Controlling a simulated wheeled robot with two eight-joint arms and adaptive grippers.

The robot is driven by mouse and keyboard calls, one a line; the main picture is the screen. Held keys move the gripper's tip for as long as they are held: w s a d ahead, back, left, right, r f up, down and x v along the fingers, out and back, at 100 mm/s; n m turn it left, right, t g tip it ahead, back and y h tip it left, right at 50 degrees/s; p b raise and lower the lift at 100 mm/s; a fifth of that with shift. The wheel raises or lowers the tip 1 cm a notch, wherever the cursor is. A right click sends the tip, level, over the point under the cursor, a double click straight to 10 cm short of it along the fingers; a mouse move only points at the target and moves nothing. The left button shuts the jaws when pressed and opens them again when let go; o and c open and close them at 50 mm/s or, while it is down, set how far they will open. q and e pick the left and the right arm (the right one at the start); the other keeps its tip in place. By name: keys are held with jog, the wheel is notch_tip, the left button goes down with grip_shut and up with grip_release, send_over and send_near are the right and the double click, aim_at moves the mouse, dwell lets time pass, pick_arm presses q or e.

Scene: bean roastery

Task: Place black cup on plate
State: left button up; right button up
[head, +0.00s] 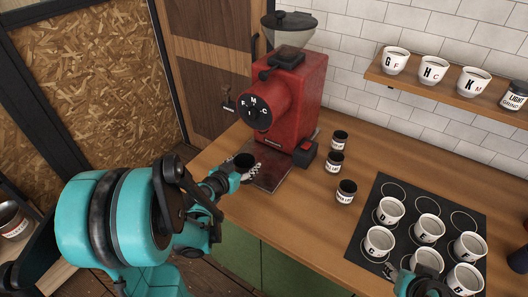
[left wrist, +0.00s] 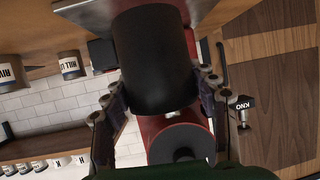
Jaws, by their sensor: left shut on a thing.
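The black cup (head: 244,160) is in my left gripper (head: 238,172), in front of the red grinder. In the left wrist view the dark cup (left wrist: 153,62) fills the space between the two fingers (left wrist: 160,105), which close on its sides. In the head view the cup shows over the flat metal plate (head: 270,176) at the grinder's foot; I cannot tell whether it touches the plate. Part of my right gripper (head: 424,287) shows at the bottom edge by the cup mat; its fingers are not clear.
The red grinder (head: 290,105) stands behind the plate. Several dark jars (head: 346,191) stand to its right. A black mat (head: 366,225) holds several white lettered cups (head: 379,241). A wall shelf (head: 440,87) carries more cups.

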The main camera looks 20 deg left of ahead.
pick_arm(q)
jog(key=b+x, duration=0.1)
jog(key=x, duration=0.3)
jog(key=r+b+x, duration=0.1)
jog(key=x, duration=0.4)
jog(key=b+x, duration=0.2)
jog(key=x, duration=0.3)
jog(key=shift+w+r, duration=0.2)
jog(key=shift+w, duration=0.1)
pick_arm(e)
notch_tip(320, 180, down, 4)
jog(key=shift+f, duration=0.15)
pick_arm(q)
jog(key=shift+r, duration=0.1)
jog(key=o, duration=1.4)
jog(key=shift+c, duration=0.2)
